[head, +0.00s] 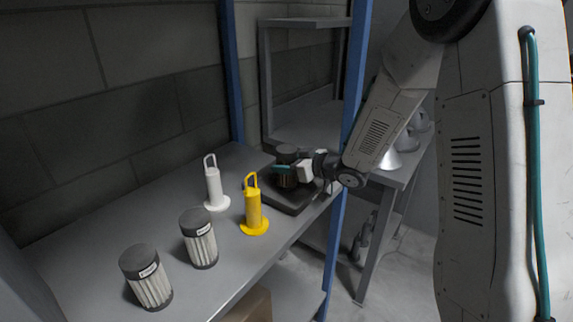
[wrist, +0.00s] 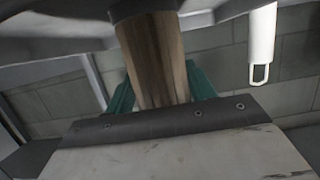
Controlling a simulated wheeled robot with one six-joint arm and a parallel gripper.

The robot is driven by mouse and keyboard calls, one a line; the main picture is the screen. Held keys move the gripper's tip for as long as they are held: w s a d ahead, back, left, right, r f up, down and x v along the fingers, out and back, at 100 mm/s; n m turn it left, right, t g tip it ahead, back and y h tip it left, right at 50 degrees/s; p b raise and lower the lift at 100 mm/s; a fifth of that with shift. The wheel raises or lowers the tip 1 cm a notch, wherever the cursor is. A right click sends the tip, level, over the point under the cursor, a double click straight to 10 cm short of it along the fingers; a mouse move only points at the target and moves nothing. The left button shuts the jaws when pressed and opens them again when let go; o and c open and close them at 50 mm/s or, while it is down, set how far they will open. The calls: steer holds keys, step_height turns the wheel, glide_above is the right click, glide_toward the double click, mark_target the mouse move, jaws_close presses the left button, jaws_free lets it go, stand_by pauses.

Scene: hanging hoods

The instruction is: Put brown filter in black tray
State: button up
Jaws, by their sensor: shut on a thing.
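The brown filter (wrist: 154,55) stands between the teal fingers of my gripper (wrist: 158,90) in the wrist view. In the head view my gripper (head: 283,169) is shut on the brown filter (head: 287,155), which has a dark cap and looks upright. The black tray (head: 294,204) lies flat on the grey shelf at its far right end. The filter is over the tray; whether its base touches the tray is hidden by my gripper and the viewing angle.
A yellow handled piece (head: 254,208) and a white handled piece (head: 214,184) stand left of the tray. Two pale filters with dark caps, one nearer (head: 147,278) and one farther (head: 199,240), stand at front left. A blue post (head: 345,150) rises beside the tray.

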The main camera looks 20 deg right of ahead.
steer(key=shift+f, duration=0.1)
steer(key=o, duration=1.1)
